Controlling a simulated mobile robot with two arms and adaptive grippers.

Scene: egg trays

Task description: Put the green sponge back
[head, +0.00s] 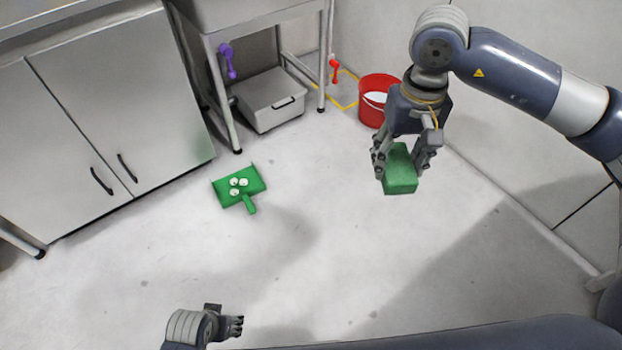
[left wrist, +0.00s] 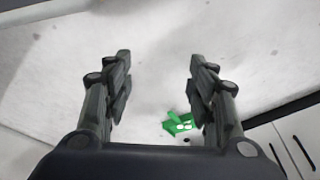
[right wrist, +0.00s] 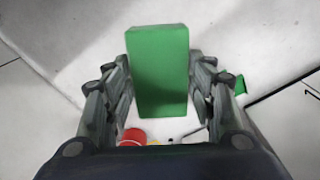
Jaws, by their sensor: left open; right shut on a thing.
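The green sponge (head: 401,176) is a plain green block held up in the air at the right of the head view. My right gripper (head: 406,160) is shut on it, with a finger on either side. In the right wrist view the sponge (right wrist: 159,70) stands out between the fingers (right wrist: 160,95). My left gripper (head: 238,325) is low at the bottom of the head view. In the left wrist view its fingers (left wrist: 160,85) are wide apart with only floor between them.
A green dustpan (head: 227,198) holding several small white round things lies on the floor. A red bucket (head: 369,110) with something white inside stands by the wall. A metal box (head: 268,112) sits under the steel table. Steel cabinets (head: 120,100) are at the left. The central floor is clear.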

